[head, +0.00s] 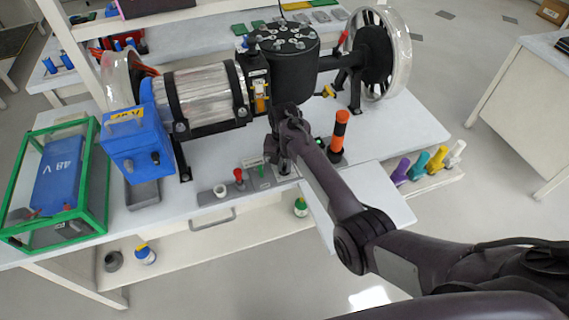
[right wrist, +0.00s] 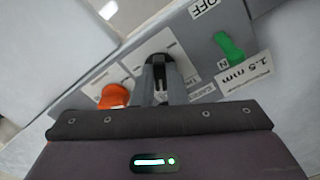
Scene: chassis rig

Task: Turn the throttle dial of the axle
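The axle assembly, with a large motor (head: 204,96) and clear wheels, stands on the white table. A grey control panel (head: 232,190) runs along the table's front edge, and it also shows in the right wrist view (right wrist: 85,85). My right gripper (head: 284,163) points down at the panel's right end. In the right wrist view its fingers (right wrist: 161,78) are close together around a small dark knob (right wrist: 157,62), apparently the throttle dial, which they largely hide. Its pointer cannot be read. My left gripper is not in view.
Beside my right fingers are an orange-red knob (right wrist: 114,95) and a green switch (right wrist: 228,46). An orange-black post (head: 339,132) stands close to my right wrist. A blue box (head: 137,143) and a green-framed case (head: 56,182) stand at left. Several coloured handles line the right front.

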